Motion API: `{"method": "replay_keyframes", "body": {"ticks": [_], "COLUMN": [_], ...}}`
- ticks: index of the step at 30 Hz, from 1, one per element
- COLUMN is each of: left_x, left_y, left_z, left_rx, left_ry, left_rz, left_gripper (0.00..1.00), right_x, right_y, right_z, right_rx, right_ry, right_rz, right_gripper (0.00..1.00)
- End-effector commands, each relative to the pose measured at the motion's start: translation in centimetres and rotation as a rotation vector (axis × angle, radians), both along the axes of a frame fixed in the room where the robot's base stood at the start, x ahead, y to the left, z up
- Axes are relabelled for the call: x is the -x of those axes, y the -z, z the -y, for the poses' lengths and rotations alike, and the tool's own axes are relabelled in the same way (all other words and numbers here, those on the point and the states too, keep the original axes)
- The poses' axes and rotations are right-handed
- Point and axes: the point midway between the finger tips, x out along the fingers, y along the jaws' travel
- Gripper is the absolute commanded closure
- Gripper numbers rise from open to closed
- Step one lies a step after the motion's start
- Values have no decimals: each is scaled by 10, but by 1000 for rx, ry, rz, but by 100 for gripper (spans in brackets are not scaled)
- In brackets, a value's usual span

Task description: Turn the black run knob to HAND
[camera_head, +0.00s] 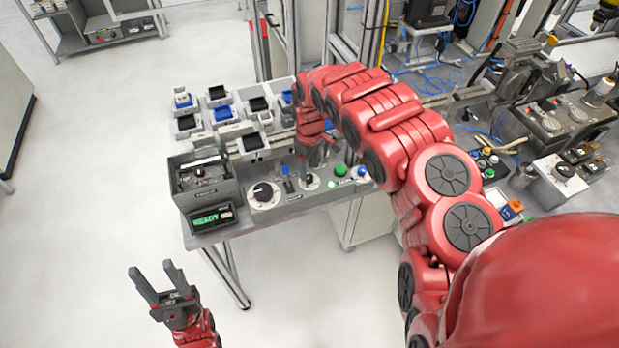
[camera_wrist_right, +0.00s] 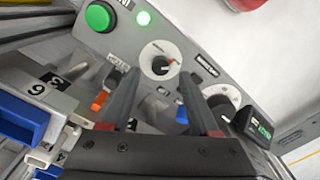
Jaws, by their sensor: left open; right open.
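A larger black knob (camera_head: 263,191) sits on a white dial further left. Their labels are not readable, so I cannot tell which is the run knob by name. My right gripper (camera_wrist_right: 159,78) is open, its two fingers pointing toward the small knob, one on each side in the wrist view; contact cannot be told. My left gripper (camera_head: 160,283) is open and empty, over the floor.
Near the small knob are a green button (camera_wrist_right: 101,16), an orange-tipped switch (camera_wrist_right: 99,101) and a blue-tipped switch (camera_wrist_right: 182,113). A display reading READY (camera_head: 211,218) stands at the table's front left. Several small bins (camera_head: 219,95) lie behind the panel.

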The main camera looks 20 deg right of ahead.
Motion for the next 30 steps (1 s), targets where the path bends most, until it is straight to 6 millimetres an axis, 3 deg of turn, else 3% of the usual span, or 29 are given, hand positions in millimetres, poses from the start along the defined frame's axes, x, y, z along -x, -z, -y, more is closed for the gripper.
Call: {"method": "replay_keyframes", "body": {"ticks": [9,21,30], "left_x": [0,0,0], "left_y": [-14,-14,-14], "left_z": [0,0,0], "left_rx": [0,0,0], "left_ry": [0,0,0], "left_rz": [-1,-1,-1], "left_gripper": [50,50,50], "right_x": [0,1,1], "right_y": [29,36,36], "right_z": [-1,0,0], "right_rx": [-1,1,0], "right_ry": [-1,0,0], "right_rz": [0,-1,0], "right_gripper": [38,38,90]}}
